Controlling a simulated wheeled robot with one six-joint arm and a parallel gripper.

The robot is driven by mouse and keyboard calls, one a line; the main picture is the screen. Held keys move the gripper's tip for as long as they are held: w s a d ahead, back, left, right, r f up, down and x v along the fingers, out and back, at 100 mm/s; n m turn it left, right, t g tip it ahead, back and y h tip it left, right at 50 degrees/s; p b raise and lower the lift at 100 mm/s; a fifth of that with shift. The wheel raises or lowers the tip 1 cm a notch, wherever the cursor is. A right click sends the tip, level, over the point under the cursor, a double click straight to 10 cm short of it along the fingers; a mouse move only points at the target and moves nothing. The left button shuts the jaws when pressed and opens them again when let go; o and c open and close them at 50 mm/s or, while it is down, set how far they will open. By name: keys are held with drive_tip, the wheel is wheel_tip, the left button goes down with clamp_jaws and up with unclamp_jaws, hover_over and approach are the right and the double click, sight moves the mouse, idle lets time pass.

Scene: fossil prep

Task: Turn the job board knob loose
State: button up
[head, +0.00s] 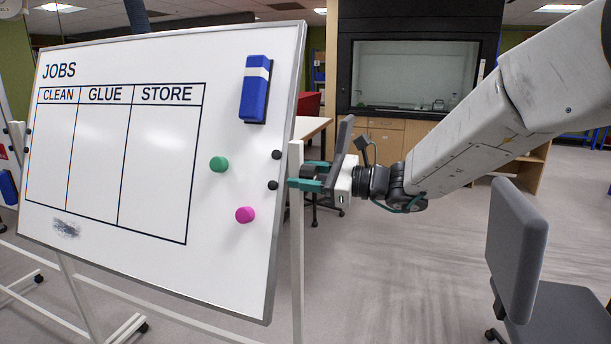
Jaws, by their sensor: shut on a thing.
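The job board (160,235) is a white, tilted board headed JOBS, with CLEAN, GLUE and STORE columns, filling the left of the head view. My gripper (302,176), with teal fingers, reaches in from the right and sits at the board's right edge beside the white upright post. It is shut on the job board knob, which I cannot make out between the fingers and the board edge.
A green magnet (219,164), a pink magnet (245,214) and a blue eraser (255,88) are on the board. A grey chair (515,245) stands at the right. A fume hood (415,78) is behind. Floor between the board and chair is clear.

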sight(316, 176)
drive_tip(key=o, duration=1)
drive_tip(key=shift+c, duration=0.2)
drive_tip(key=v, duration=0.8)
